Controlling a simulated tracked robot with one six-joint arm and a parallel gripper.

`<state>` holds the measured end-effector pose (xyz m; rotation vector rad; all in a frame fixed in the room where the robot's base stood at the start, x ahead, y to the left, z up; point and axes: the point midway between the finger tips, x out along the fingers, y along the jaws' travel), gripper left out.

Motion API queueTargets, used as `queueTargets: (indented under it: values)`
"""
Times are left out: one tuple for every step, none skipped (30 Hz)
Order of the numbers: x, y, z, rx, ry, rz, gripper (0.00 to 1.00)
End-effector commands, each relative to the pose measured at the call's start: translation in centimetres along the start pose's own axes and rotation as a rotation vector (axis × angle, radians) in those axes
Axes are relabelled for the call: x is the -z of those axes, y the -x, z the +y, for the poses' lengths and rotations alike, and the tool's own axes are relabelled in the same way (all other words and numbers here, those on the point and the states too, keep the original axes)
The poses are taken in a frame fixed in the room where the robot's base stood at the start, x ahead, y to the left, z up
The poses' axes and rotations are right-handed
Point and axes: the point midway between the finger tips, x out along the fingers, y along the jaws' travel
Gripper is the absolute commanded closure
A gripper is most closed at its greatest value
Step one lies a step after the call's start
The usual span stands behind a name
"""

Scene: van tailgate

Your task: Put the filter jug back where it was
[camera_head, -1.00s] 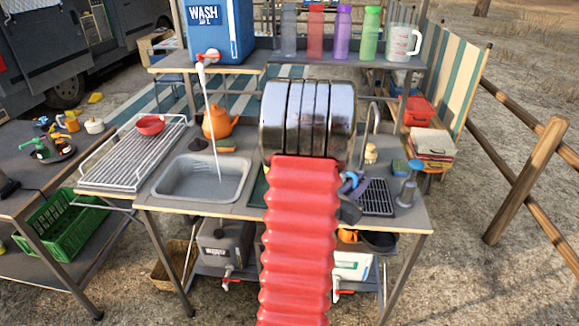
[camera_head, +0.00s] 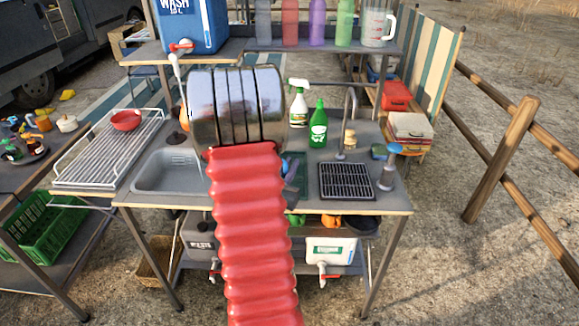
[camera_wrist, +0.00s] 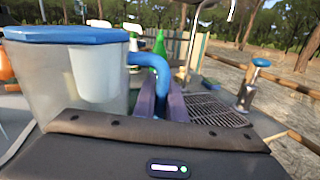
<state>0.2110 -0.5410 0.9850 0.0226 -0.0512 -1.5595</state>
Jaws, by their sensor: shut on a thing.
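The filter jug (camera_wrist: 60,90) fills the left of the wrist view, a clear jug with an inner cup, a blue lid and a blue handle. My gripper (camera_wrist: 158,105), with purple fingers, is shut on the blue handle. The jug looks upright. What is under its base is hidden by my wrist, so I cannot tell whether it touches anything. In the head view my arm hides the jug's body, and only a bit of my gripper (camera_head: 290,193) shows beside the arm, over the counter (camera_head: 390,205).
The sink (camera_head: 165,172) and wire rack (camera_head: 105,150) are left of my arm. A white spray bottle (camera_head: 298,103), green bottle (camera_head: 318,125), black drain grid (camera_head: 347,181) and pump dispenser (camera_head: 388,168) stand to the right. A shelf with the blue water tank (camera_head: 192,22) and several bottles is behind.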

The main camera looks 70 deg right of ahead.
Motion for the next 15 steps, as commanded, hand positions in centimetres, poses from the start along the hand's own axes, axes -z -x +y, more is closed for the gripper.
queueTargets:
  values:
    - [0.0, 0.6, 1.6, -0.031, -0.002, -0.002, 1.00]
    - [0.0, 1.0, 2.4, -0.047, -0.003, -0.002, 1.00]
    - [0.1, 1.5, 3.5, -0.068, -0.003, -0.001, 1.00]
    - [0.1, 1.9, 4.3, -0.085, -0.003, 0.000, 1.00]
    - [0.2, 2.2, 5.0, -0.100, -0.003, 0.001, 1.00]
    - [0.3, 2.8, 6.1, -0.122, -0.004, 0.002, 1.00]
    - [0.3, 3.2, 6.8, -0.137, -0.004, 0.002, 1.00]
    - [0.4, 3.6, 7.6, -0.153, -0.004, 0.003, 1.00]
    - [0.4, 4.2, 8.5, -0.174, -0.004, 0.004, 1.00]
    - [0.5, 4.7, 9.3, -0.190, -0.004, 0.005, 1.00]
    - [0.5, 5.1, 10.0, -0.205, -0.004, 0.006, 1.00]
    - [0.6, 5.8, 10.9, -0.226, -0.004, 0.008, 1.00]
    - [0.7, 6.2, 11.6, -0.241, -0.005, 0.009, 1.00]
    - [0.7, 6.7, 12.3, -0.257, -0.005, 0.010, 1.00]
    - [0.8, 7.4, 13.3, -0.278, -0.005, 0.011, 1.00]
